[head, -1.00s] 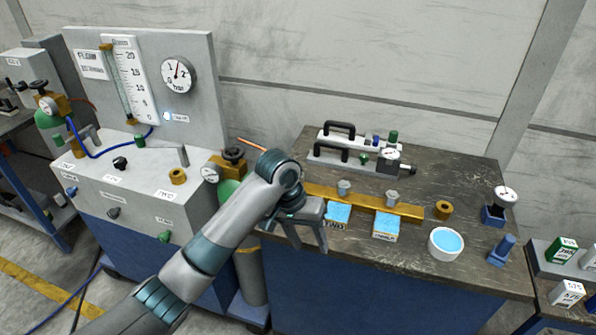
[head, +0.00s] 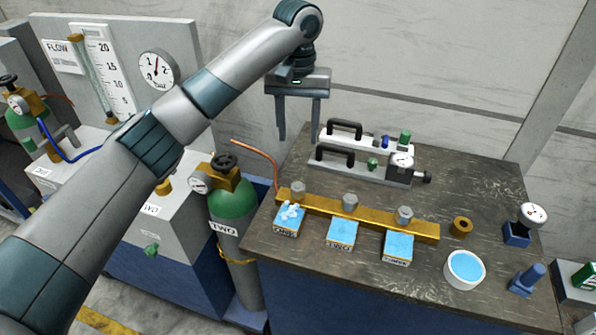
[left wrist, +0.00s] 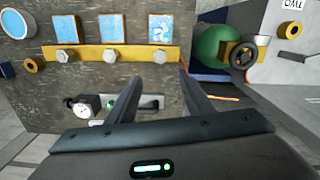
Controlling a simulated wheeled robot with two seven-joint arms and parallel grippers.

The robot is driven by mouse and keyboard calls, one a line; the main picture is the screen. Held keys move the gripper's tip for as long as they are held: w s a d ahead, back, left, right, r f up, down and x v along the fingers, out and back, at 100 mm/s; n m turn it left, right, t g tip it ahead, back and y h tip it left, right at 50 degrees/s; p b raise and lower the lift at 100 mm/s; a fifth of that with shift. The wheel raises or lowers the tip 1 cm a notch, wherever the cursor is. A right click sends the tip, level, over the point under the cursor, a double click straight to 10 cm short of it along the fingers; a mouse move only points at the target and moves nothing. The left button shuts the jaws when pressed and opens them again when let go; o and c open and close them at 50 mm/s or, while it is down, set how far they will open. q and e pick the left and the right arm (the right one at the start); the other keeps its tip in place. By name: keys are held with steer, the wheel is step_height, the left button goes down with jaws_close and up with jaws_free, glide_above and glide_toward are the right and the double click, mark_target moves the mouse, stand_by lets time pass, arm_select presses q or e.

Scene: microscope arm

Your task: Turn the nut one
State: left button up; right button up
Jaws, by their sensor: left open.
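A brass bar (head: 325,207) on the workbench carries three grey hex nuts. The leftmost nut (head: 298,188) stands behind a block of blue liquid (head: 289,219) with white bubbles on it; that block's small label appears to read ONE. The middle nut (head: 350,202) and right nut (head: 404,215) stand behind blue blocks without visible foam. My left gripper (head: 298,140) is open and empty, pointing down, raised above the bench behind the bar. In the left wrist view the same nut (left wrist: 160,55) lies just beyond and between the open fingertips (left wrist: 160,80). My right gripper is out of view.
A valve assembly with black handles (head: 365,158) stands behind the bar. A brass ring (head: 461,227), a white bowl of blue liquid (head: 465,269) and a gauge (head: 531,217) are at the right. A green cylinder (head: 232,205) labelled TWO stands left of the bench.

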mark_target(298, 186)
arm_select(q)
steer(key=f+p, duration=0.4)
steer(key=f, duration=1.1)
steer(key=shift+s+f, duration=0.1)
steer(key=shift+s, duration=0.1)
steer(key=shift+f+p, duration=0.3)
steer(key=shift+f, duration=0.55)
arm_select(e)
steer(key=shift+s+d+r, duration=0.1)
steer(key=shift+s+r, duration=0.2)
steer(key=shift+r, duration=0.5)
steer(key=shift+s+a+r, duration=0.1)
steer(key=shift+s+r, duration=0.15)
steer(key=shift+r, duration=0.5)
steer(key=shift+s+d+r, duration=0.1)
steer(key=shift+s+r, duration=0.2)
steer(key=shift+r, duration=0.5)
arm_select(q)
steer(key=c, duration=1)
